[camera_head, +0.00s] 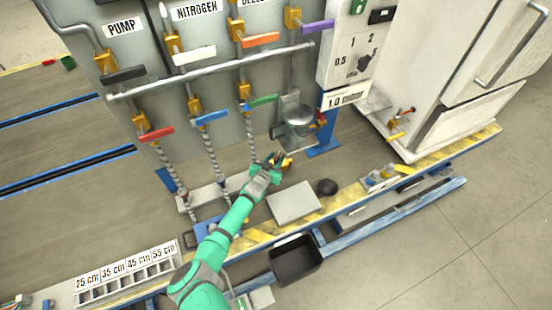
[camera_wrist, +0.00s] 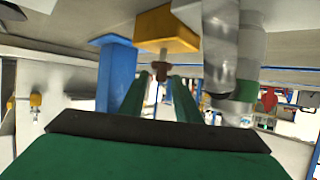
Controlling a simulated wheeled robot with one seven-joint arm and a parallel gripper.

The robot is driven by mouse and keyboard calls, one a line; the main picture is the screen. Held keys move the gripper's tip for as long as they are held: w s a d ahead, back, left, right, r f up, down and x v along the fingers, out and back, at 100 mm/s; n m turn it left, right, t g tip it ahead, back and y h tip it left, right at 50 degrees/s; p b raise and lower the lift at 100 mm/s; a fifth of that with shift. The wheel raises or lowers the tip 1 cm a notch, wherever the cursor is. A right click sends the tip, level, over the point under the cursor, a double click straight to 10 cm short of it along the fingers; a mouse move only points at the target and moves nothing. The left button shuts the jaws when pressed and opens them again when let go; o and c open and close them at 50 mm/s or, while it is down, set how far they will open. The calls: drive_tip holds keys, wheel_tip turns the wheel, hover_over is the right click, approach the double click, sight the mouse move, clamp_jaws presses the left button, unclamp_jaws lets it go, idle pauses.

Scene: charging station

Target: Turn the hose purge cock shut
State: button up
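A yellow valve body (camera_head: 286,163), which looks like the hose purge cock, sits low by the panel's foot, just right of my gripper (camera_head: 268,165). In the wrist view a yellow block (camera_wrist: 167,32) is straight ahead, with a small brown stem or handle (camera_wrist: 161,68) hanging below it. My two green fingers (camera_wrist: 160,84) stand apart, one on each side of that stem in the picture. I see a gap between fingers and stem; their depth relation is unclear. Which way the handle is turned cannot be told.
A glass-like vessel (camera_head: 298,118) stands just behind the gripper. Hoses with coloured levers, such as the green lever (camera_head: 262,102), hang to the left. In the wrist view a blue post (camera_wrist: 117,72) is at left.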

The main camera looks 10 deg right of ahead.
drive_tip(key=shift+w, duration=0.1)
drive_tip(key=shift+c, duration=0.6)
clamp_jaws()
drive_tip(key=shift+d+m+g+h, duration=0.2)
drive_tip(key=shift+m+g+h, duration=0.1)
drive_tip(key=shift+m+h, duration=0.25)
drive_tip(key=shift+a+f+m+g+h, duration=0.1)
drive_tip(key=shift+a+m+g+h, duration=0.15)
drive_tip(key=shift+m+g+h, duration=0.65)
drive_tip(key=shift+o, duration=0.6)
unclamp_jaws()
drive_tip(key=shift+a, duration=0.1)
